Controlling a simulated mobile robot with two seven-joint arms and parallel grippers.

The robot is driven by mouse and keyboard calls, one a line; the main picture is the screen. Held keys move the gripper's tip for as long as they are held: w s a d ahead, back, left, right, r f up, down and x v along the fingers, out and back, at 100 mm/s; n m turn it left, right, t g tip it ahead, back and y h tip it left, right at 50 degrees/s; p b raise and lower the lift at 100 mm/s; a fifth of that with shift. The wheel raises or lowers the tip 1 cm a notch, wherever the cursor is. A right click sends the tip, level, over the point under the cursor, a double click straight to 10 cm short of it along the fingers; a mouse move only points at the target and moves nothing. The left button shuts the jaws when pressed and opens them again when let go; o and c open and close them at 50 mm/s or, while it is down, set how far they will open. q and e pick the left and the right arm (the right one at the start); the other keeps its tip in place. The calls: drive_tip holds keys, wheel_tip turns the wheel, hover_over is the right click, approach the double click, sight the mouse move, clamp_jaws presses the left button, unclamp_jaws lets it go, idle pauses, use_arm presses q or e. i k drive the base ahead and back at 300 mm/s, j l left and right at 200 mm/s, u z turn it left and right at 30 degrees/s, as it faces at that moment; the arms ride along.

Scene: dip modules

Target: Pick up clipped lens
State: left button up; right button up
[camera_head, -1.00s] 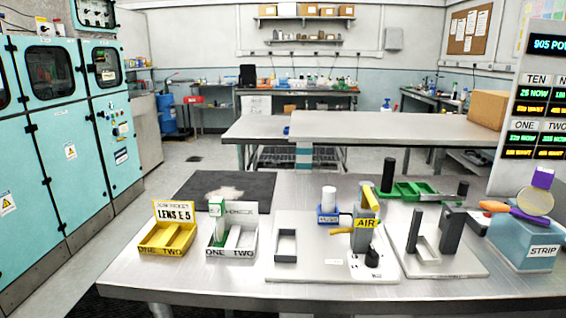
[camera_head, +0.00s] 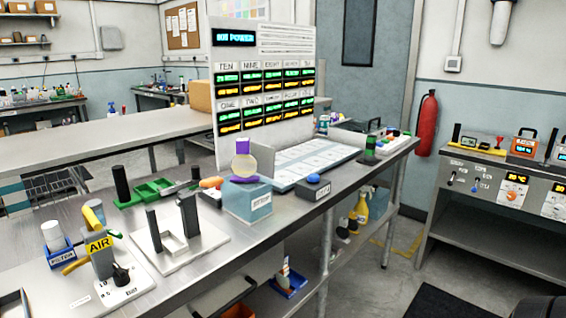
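A pale yellowish lens disc (camera_head: 243,165) stands upright on top of the light blue box labelled STRIP (camera_head: 240,204). A purple clip (camera_head: 242,146) sits on the lens's upper edge. Another purple piece (camera_head: 244,179) lies at its foot. An orange-ended tool (camera_head: 211,183) lies beside it at the box's left edge. Neither of my grippers is in view.
A plate with dark upright posts (camera_head: 188,214) stands left of the box, and the AIR fixture (camera_head: 103,260) farther left. A green tray (camera_head: 152,189) is behind. A black box with a blue button (camera_head: 313,184) is to the right. The display board (camera_head: 263,90) stands behind.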

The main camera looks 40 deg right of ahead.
sight(244, 165)
drive_tip(key=z, duration=1)
drive_tip(key=i+l, duration=0.15)
drive_tip(key=l, duration=0.2)
drive_tip(key=i+l, duration=0.1)
drive_tip(key=l, duration=0.3)
drive_tip(key=i+l, duration=0.15)
drive_tip(key=l, duration=0.2)
drive_tip(key=i+l, duration=0.1)
drive_tip(key=l, duration=0.3)
drive_tip(key=l+u, duration=0.2)
drive_tip(key=u, duration=0.25)
drive_tip(key=i+l+u, duration=0.1)
drive_tip(key=l+u, duration=0.15)
drive_tip(key=u, duration=0.15)
